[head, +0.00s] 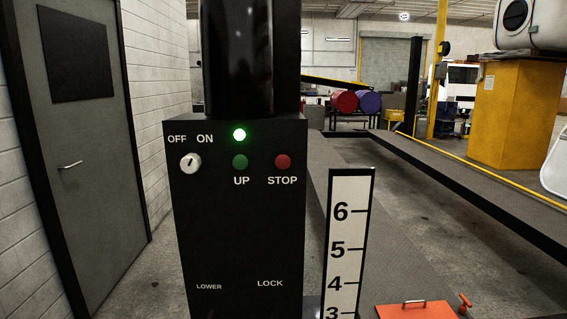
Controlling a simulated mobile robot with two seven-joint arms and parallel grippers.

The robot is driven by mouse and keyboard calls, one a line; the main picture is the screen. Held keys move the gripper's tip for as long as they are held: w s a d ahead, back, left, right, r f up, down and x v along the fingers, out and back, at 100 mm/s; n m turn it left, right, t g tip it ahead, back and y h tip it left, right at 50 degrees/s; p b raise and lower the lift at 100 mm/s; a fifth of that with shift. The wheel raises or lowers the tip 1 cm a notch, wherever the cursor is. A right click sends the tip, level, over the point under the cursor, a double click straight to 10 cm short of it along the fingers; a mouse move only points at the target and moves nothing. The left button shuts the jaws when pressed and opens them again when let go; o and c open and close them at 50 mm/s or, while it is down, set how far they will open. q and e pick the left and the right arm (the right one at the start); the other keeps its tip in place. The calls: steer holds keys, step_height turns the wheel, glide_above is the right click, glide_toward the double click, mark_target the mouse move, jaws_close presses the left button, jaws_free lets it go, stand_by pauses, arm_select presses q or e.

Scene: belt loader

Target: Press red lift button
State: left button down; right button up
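The red button (283,162) sits on the upper right of a black control box (237,230), above the label STOP. A green button (240,162) labelled UP is to its left. A lit green lamp (239,134) is above the green button. A white rotary knob (190,162) is at the left under OFF and ON. LOWER and LOCK labels are near the bottom of the box. Neither of my grippers is in the head view, and nothing covers the red button.
A white height scale (347,240) stands right of the box, with an orange plate (415,311) low beside it. A grey door (85,140) is at the left. Lift runways (470,187) and a yellow cabinet (512,112) are at the right. Floor shows between door and box.

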jaws_close()
stand_by(1.4)
